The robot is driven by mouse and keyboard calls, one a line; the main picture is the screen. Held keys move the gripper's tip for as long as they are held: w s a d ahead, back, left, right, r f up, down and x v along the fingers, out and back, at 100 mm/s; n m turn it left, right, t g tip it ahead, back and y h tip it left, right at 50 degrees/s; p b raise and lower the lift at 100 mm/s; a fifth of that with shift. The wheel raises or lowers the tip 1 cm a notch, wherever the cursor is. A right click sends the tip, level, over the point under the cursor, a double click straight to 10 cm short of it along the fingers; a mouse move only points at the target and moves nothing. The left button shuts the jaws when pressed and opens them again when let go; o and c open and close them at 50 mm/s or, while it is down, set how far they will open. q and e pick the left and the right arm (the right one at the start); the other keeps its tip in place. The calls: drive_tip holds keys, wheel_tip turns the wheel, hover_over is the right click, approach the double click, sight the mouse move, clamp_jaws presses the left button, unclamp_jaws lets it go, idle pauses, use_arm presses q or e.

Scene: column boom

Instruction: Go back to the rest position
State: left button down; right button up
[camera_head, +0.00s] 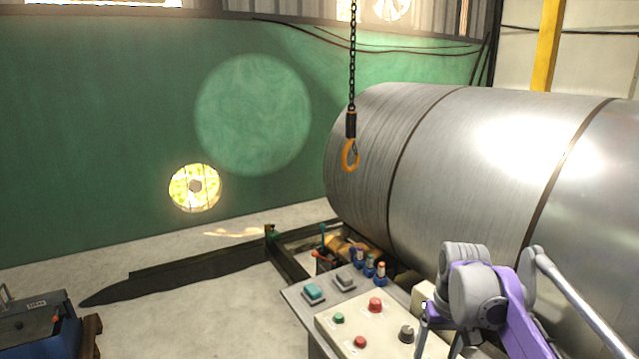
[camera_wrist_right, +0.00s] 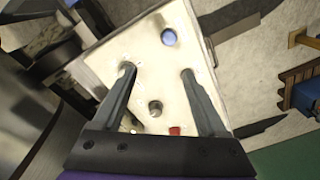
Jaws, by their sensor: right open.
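My right gripper (camera_wrist_right: 158,75) is open and empty in the wrist view, its two grey fingers apart over the pale top of a control panel. In the head view my purple and grey right arm comes in at the lower right, and its gripper (camera_head: 436,340) hangs over the right part of the control panel (camera_head: 340,325). The panel carries a red button (camera_head: 375,305), a green button (camera_head: 339,318), a second red button (camera_head: 360,342) and a grey knob (camera_head: 406,333). I cannot tell whether the fingers touch the panel. My left gripper is not in view.
A large metal coil (camera_head: 470,170) lies behind the panel. An orange hook (camera_head: 350,156) hangs from a chain in front of it. Small bottles and a teal switch (camera_head: 313,292) line the panel's far edge. A blue toolbox (camera_head: 35,325) stands lower left. Floor between is clear.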

drive_tip(key=s+a+f+t, duration=0.2)
drive_tip(key=s+f, duration=0.4)
drive_tip(key=s, duration=0.5)
drive_tip(key=s+a+f+t, duration=0.2)
drive_tip(key=s+a+f, duration=0.2)
drive_tip(key=s+f, duration=0.3)
drive_tip(key=s, duration=0.4)
drive_tip(key=shift+s+f+n+t, duration=0.15)
drive_tip(key=shift+f+n+t, duration=0.15)
drive_tip(key=shift+t, duration=0.1)
